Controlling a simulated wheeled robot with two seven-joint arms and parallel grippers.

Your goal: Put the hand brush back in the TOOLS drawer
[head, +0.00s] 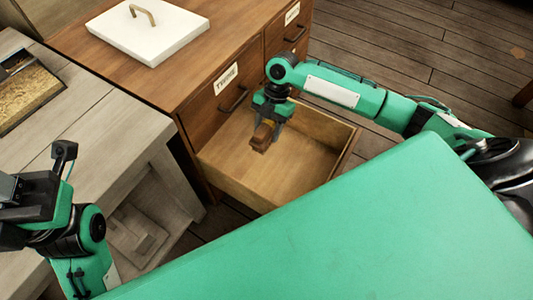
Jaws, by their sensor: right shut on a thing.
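My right gripper (268,117) points down over an open wooden drawer (323,122) and is shut on a brown wooden block-like thing, which looks like the hand brush (262,138). The brush shows within the drawer's outline. I cannot tell whether it touches the drawer floor, and its bristles are not visible. The drawer's inside looks otherwise empty, and its front label is out of sight. My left gripper (60,160) is at the left, over the grey bench, away from the drawer. Its jaw gap is not clear.
The wooden cabinet (160,85) has closed drawers with labels and dark handles; the nearer label (226,79) seems to read TWINE. A white slab with a handle (148,32) lies on top. A grey wooden bench (110,115) stands at left. Plank floor lies beyond.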

